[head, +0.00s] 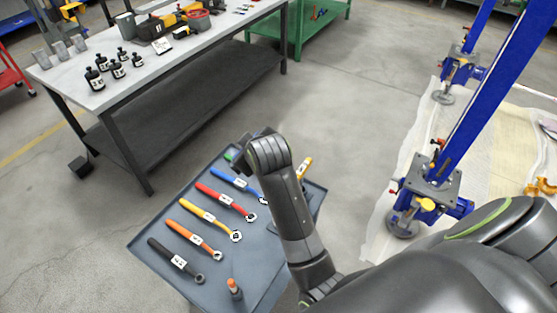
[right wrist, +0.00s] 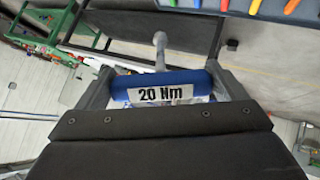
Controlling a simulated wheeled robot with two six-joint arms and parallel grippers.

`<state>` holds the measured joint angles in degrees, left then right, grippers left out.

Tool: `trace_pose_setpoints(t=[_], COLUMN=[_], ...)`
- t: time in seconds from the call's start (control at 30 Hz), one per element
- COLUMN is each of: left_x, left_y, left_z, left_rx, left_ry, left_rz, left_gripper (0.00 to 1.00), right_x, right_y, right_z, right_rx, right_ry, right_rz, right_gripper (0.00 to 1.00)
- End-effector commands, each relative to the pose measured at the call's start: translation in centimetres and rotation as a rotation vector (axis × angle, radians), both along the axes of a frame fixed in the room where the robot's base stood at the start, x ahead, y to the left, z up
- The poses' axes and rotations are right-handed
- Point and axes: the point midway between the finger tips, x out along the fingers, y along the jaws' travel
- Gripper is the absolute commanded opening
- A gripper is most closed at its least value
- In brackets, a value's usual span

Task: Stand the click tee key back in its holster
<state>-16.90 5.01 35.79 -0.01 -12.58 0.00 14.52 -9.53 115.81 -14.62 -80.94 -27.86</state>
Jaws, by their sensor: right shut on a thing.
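The click tee key (right wrist: 165,94) has a blue crossbar handle with a white "20 Nm" label, seen in the right wrist view. Its grey metal shank (right wrist: 160,50) points away from my wrist. My right gripper (right wrist: 158,86) is shut on the blue handle, one finger at each side. In the head view my right arm reaches over the grey tool tray (head: 150,249), and its wrist hides the gripper and key. A yellow-orange handle (head: 306,166) shows beside the arm, partly hidden. I cannot make out the holster. My left gripper is not in view.
Several wrenches with coloured handles lie on the tray, including a yellow one (head: 205,214) and a black one (head: 172,257). An orange-topped piece (head: 234,287) stands near its front. A workbench (head: 95,95) with bottles stands behind left. Blue screw jacks (head: 430,190) stand right.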

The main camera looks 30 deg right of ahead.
Motion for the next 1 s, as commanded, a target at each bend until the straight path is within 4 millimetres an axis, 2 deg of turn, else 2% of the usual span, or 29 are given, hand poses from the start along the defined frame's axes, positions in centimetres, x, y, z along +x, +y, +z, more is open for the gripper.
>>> trace_pose_setpoints(t=[0.03,0.2,0.4,0.6,0.73,1.0], left_x=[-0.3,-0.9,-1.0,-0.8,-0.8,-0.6], left_y=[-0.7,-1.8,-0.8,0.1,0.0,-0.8], left_z=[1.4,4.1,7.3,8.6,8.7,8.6], left_rx=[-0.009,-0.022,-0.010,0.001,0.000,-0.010], left_ry=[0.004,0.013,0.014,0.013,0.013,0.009], left_rz=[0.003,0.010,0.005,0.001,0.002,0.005], left_gripper=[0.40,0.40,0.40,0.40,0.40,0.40], right_x=[0.0,-1.2,-4.1,-6.0,-6.4,-6.4], right_y=[-0.3,-1.7,-4.1,-5.3,-5.4,-5.4], right_z=[0.1,-2.4,-4.5,-5.2,-5.8,-9.2], right_rx=[0.005,0.065,0.197,0.280,0.299,0.299], right_ry=[0.080,0.385,0.677,0.781,0.800,0.801], right_rz=[-0.034,-0.194,-0.387,-0.472,-0.488,-0.487], right_gripper=[0.50,0.50,0.50,0.50,0.50,0.50])
